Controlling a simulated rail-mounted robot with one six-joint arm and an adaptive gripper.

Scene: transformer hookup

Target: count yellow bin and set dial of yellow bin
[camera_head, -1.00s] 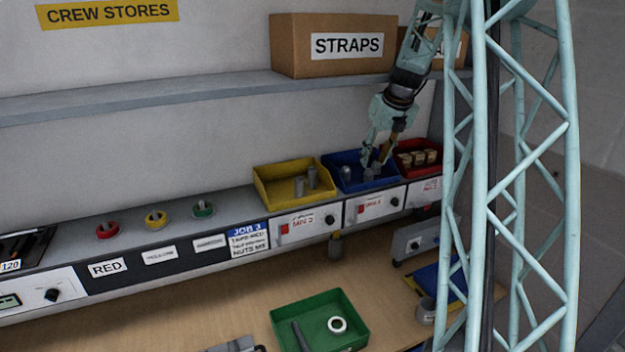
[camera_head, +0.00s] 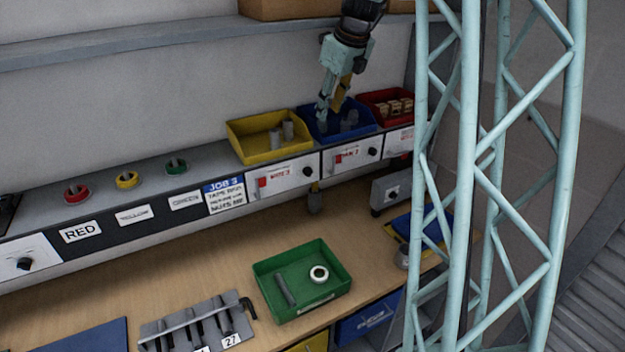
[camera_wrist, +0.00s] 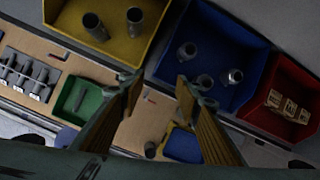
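The yellow bin (camera_head: 245,150) stands on the shelf ledge, with two grey cylindrical parts (camera_head: 288,130) in it. In the wrist view the yellow bin (camera_wrist: 75,40) is at the upper left, with the two parts upright inside. Its front panel carries a red marker and a black dial (camera_head: 307,171); the dial's pointer setting is too small to read. My gripper (camera_head: 328,105) is over the blue bin, to the right of the yellow bin. In the wrist view my gripper (camera_wrist: 158,88) has its fingers spread apart with nothing between them.
The blue bin (camera_wrist: 240,45) holds several grey parts. The red bin (camera_head: 372,98) at the right holds several tan blocks. A green tray (camera_head: 265,270) with a rod and a ring sits on the bench below. Tape rolls (camera_head: 127,180) stand on the ledge to the left.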

